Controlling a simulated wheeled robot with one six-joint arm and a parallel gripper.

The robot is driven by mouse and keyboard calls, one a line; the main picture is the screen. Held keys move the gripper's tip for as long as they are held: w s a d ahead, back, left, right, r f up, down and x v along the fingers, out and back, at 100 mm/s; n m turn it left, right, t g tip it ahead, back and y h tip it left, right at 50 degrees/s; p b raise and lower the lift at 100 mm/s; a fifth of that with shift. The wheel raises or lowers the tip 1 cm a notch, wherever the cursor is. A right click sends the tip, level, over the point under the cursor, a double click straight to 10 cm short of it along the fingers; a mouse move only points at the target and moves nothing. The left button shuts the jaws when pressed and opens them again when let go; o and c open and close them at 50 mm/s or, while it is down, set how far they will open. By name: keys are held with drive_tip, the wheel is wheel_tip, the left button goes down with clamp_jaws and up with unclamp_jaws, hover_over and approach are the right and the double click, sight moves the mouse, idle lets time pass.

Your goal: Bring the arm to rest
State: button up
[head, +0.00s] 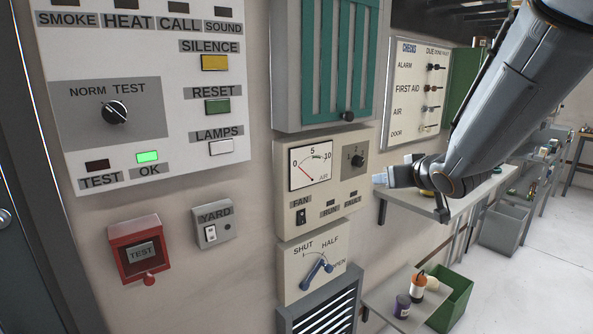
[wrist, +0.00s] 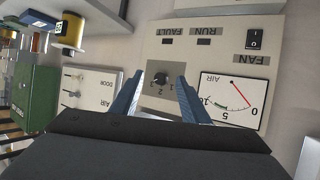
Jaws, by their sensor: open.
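My gripper (head: 380,178) is at the right of the head view, in front of the beige fan panel (head: 322,221) and near its right edge. Its jaws are open and I see nothing between them. In the wrist view my gripper (wrist: 160,82) shows two blue fingers apart, pointing at the panel's dark rotary knob (wrist: 161,79). A gap seems to lie between the fingertips and the panel, but its size is hard to tell. My arm reaches in from the upper right.
A dial (head: 311,165) and fan switch (head: 300,217) sit on the panel. Below it is a blue lever (head: 316,272). A shelf (head: 470,197) is behind my gripper. A lower shelf (head: 386,302) holds jars beside a green bin (head: 452,302). Open floor (head: 530,290) lies at right.

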drive_tip(key=s+a+f+g, duration=0.2)
drive_tip(key=s+f+g, duration=0.2)
drive_tip(key=s, duration=0.5)
drive_tip(key=s+a+f+m+g+h, duration=0.1)
drive_tip(key=s+f+g, duration=0.3)
drive_tip(key=s+f, duration=0.5)
drive_tip(key=s+a+f+g, duration=0.3)
drive_tip(key=s+f, duration=0.3)
drive_tip(key=s, duration=0.3)
drive_tip(key=shift+a+f+m+g, duration=0.25)
drive_tip(key=shift+m+g, duration=0.05)
drive_tip(key=shift+g, duration=0.1)
